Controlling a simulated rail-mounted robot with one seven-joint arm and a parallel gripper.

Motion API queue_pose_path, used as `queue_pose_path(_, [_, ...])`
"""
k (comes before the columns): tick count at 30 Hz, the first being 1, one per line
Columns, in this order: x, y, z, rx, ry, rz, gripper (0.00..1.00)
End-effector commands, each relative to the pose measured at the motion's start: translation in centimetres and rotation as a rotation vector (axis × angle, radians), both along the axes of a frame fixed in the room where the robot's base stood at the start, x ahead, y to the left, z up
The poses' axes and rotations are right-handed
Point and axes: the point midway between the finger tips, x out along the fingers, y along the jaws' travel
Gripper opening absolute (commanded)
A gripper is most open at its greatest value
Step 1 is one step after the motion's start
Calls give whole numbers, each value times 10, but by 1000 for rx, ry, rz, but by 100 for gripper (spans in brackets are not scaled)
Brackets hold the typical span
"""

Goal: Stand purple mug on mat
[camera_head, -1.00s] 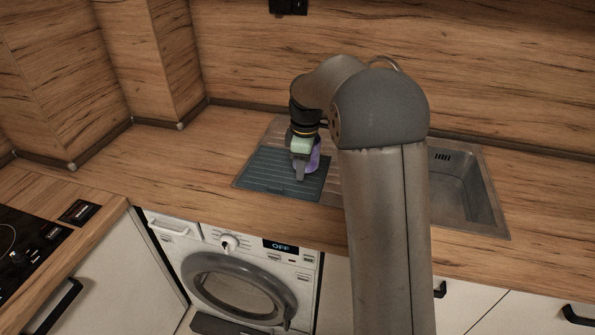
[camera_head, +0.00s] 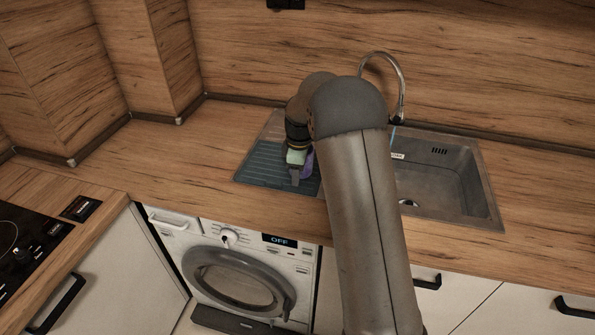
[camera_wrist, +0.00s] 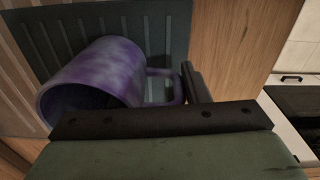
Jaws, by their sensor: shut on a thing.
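The purple mug (camera_head: 308,165) is mostly hidden behind my gripper (camera_head: 297,174) in the head view. In the wrist view the mottled purple mug (camera_wrist: 100,72) shows its dark opening toward the lower left and its handle toward my gripper (camera_wrist: 178,98). My gripper is shut on the mug at its handle side; the exact grip is partly hidden. The dark grooved mat (camera_head: 258,168) lies on the drainboard left of the sink. It shows behind the mug in the wrist view (camera_wrist: 150,25). I cannot tell whether the mug touches the mat.
The sink basin (camera_head: 445,185) and tap (camera_head: 398,85) are right of the mat, partly behind my arm. Bare worktop (camera_head: 180,160) lies to the left. A hob (camera_head: 25,240) is at the far left, and a washing machine (camera_head: 240,275) stands below the front edge.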

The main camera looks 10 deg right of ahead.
Motion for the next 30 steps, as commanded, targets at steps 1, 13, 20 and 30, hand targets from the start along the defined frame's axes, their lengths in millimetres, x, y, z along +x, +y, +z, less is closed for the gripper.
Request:
queue_pose_path(1, [0, 0, -3, 0, -1, 0, 0])
queue_pose_path(13, [0, 0, 1, 0, 0, 0, 64])
queue_pose_path(20, [0, -1, 31, 1, -4, 0, 64])
queue_pose_path(30, [-2, -3, 101, 0, -2, -1, 64])
